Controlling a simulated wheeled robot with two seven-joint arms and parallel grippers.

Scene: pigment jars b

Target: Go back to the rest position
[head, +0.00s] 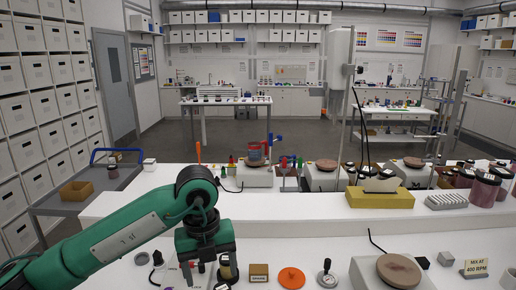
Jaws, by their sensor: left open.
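My left arm, green and black, reaches in from the left over the front white bench (120,272). My left gripper (209,272) points down low over the bench, left of the middle of the head view. Its two dark fingers are apart. Small items, among them a dark-topped jar (227,273), show between and behind the fingers; whether the fingers touch any of them I cannot tell. My right gripper is out of view.
Right of the gripper lie a small tan block (259,272), an orange disc (292,278) and a silver-black knobbed piece (327,274). A white machine with a round brown plate (399,271) and a "MIX AT 400 RPM" sign (475,267) stand further right.

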